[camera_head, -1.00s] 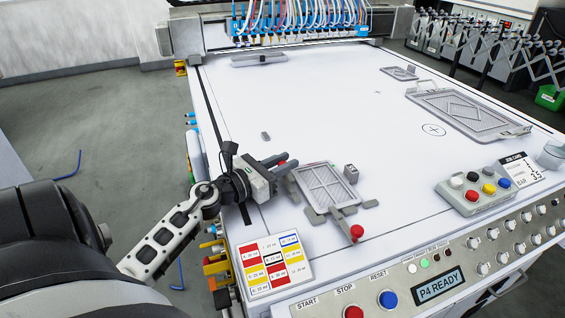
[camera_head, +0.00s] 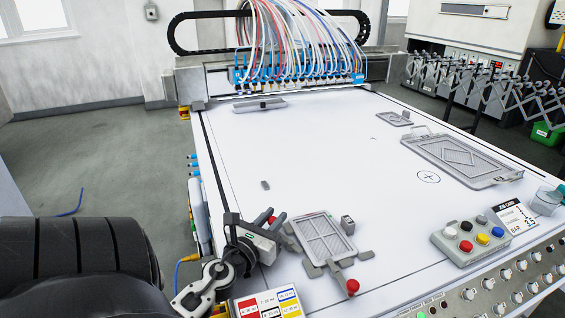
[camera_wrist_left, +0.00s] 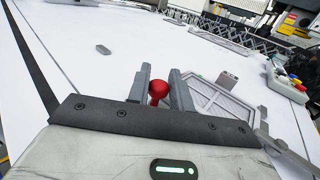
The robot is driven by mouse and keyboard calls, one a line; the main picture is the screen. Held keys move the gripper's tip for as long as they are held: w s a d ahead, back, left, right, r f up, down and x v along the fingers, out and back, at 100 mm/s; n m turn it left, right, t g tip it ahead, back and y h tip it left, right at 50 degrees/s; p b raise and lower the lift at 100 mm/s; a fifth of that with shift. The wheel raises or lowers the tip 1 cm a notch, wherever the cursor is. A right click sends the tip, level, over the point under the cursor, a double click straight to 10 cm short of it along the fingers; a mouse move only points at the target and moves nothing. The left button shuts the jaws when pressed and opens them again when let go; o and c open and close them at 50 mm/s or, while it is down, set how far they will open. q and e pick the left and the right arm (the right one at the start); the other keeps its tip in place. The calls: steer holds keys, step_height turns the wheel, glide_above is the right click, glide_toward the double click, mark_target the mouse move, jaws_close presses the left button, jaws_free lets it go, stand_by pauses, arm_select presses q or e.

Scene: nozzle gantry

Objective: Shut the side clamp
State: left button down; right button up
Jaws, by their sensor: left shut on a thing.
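A small grey framed plate (camera_head: 325,237) lies on the white bed, left of its front middle. At its left side is a red knob (camera_head: 271,219), which I take to be the side clamp's handle. My left gripper (camera_head: 276,217) has its fingers on either side of this knob. In the left wrist view the red knob (camera_wrist_left: 158,90) stands between the two grey fingers, which are shut on it. The clamp's lower part is hidden behind the gripper. A second clamp with a red knob (camera_head: 352,286) sits at the plate's front edge. My right gripper is out of view.
A small grey block (camera_head: 347,224) stands right of the plate. A button box (camera_head: 470,238) and a larger framed plate (camera_head: 461,160) are farther right. A colour chart (camera_head: 268,304) lies in front. The nozzle gantry (camera_head: 300,70) spans the back; the bed's middle is clear.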

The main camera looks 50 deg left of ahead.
arm_select(q)
steer(key=c, duration=1.3)
jaws_free()
steer(key=shift+o, duration=0.2)
steer(key=b+v, duration=0.1)
steer(key=v, duration=0.2)
steer(key=b+v, duration=0.2)
steer(key=v, duration=0.1)
steer(key=shift+s+d+f, duration=0.1)
steer(key=shift+s+f, duration=0.15)
steer(key=shift+s, duration=0.05)
steer(key=shift+s+d+r, duration=0.2)
steer(key=shift+s+r, duration=0.05)
steer(key=shift+s, duration=0.2)
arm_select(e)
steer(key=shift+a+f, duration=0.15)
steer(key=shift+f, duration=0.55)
